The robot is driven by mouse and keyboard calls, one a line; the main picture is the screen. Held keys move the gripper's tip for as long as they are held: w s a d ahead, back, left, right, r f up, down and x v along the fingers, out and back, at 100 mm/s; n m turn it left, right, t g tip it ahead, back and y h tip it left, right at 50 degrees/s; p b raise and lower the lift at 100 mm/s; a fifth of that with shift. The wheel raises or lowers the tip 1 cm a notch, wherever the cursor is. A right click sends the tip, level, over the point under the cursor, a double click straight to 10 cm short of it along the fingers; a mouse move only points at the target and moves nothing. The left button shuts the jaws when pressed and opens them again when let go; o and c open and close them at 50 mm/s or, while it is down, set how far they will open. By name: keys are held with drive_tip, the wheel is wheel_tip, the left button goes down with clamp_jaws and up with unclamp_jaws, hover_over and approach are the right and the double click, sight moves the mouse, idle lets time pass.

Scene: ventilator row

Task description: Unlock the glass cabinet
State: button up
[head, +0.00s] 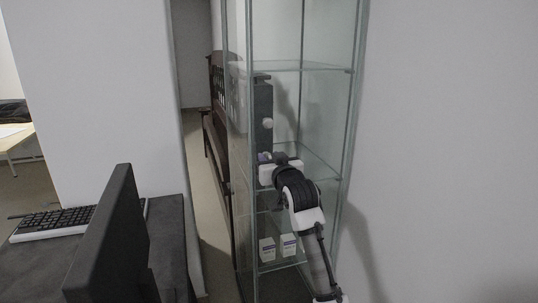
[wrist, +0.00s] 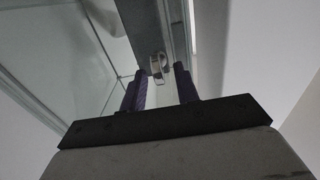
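The tall glass cabinet (head: 345,130) stands upright against the wall, with clear panes and glass shelves. My gripper (head: 264,157) is at the cabinet's left front side, around middle-shelf height. In the wrist view my gripper (wrist: 162,76) has two purple fingers spread apart, with nothing visible clamped between them. A small shiny metal lock piece (wrist: 158,64) sits on the cabinet's edge strip, in line with the gap between the fingertips. I cannot tell whether the fingertips touch it. The lock is not discernible in the head view, where my gripper covers that area.
A dark grey box with a white knob (head: 262,110) stands inside the cabinet, and small white boxes (head: 267,249) sit lower down. A desk with a black monitor (head: 115,240) and keyboard (head: 52,222) is at left. A dark wooden bench (head: 216,130) stands behind the cabinet.

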drive_tip(key=shift+w+a, duration=0.2)
drive_tip(key=shift+w, duration=0.45)
clamp_jaws()
